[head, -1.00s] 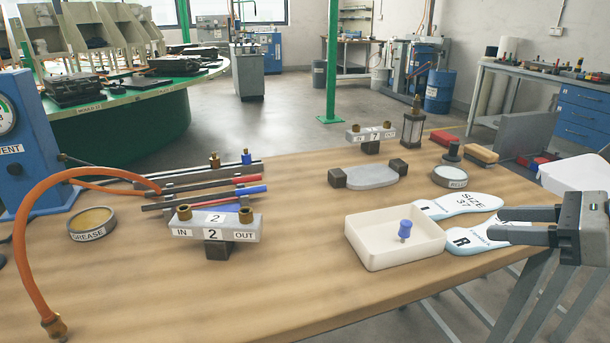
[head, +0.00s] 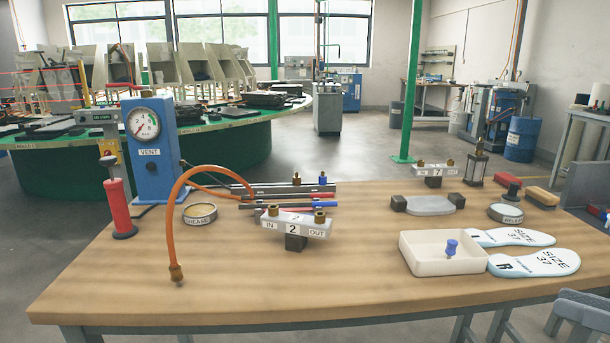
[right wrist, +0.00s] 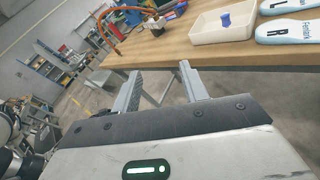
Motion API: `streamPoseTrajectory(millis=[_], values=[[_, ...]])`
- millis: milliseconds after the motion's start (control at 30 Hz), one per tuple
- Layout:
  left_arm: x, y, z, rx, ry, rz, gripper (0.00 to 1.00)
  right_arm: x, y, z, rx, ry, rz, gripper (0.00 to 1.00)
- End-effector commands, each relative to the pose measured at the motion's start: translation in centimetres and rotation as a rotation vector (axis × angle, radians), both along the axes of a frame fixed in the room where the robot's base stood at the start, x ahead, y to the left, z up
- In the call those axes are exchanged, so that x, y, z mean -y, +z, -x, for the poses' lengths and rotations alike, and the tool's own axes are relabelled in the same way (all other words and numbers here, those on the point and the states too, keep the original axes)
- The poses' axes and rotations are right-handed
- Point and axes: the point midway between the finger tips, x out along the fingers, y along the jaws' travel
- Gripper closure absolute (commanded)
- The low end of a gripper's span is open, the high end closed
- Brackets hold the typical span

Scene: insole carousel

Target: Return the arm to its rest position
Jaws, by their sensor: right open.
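My right gripper (head: 584,308) shows at the lower right edge of the head view, off the front right side of the workbench (head: 200,265). In the right wrist view its two fingers (right wrist: 160,88) stand apart with nothing between them. The bench edge and floor show beyond them. The gripper touches none of the bench items. My left gripper is not in view.
A white tray (head: 418,264) holding a blue plug (head: 451,248) sits at the bench's right front, beside two insoles (head: 536,264). A manifold block marked 2 (head: 290,225) stands mid-bench. An orange hose (head: 172,225) arches at left. The front middle is clear.

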Motion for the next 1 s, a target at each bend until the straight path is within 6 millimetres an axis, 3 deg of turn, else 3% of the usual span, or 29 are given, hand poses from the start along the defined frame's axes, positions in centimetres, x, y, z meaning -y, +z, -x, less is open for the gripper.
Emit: streamPoseTrajectory(millis=[200,367,467,533,633,700,800,900,1000], values=[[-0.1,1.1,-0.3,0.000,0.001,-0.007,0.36,-3.2,1.1,-0.8,-0.066,0.011,-0.497,0.56],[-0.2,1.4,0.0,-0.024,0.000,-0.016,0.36,-4.0,0.4,-1.9,-0.222,-0.072,-1.044,0.56],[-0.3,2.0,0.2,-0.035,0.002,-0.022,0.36,-4.1,-3.4,-2.8,-0.435,-0.234,-1.515,0.56],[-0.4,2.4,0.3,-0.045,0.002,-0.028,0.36,-5.2,-8.3,-2.7,-0.644,-0.411,-1.846,0.56],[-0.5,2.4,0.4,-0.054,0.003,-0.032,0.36,-8.5,-14.8,-0.9,-0.922,-0.656,-2.155,0.56],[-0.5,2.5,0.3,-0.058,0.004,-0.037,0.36,-11.2,-18.2,0.8,-1.091,-0.807,-2.283,0.56],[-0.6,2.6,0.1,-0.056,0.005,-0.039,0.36,-14.7,-21.4,3.3,-1.286,-0.982,-2.389,0.56],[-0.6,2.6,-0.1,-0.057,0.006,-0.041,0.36,-17.3,-23.1,5.2,-1.418,-1.098,-2.434,0.56],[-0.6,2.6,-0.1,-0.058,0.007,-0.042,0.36,-18.5,-23.8,6.2,-1.483,-1.157,-2.452,0.56]])
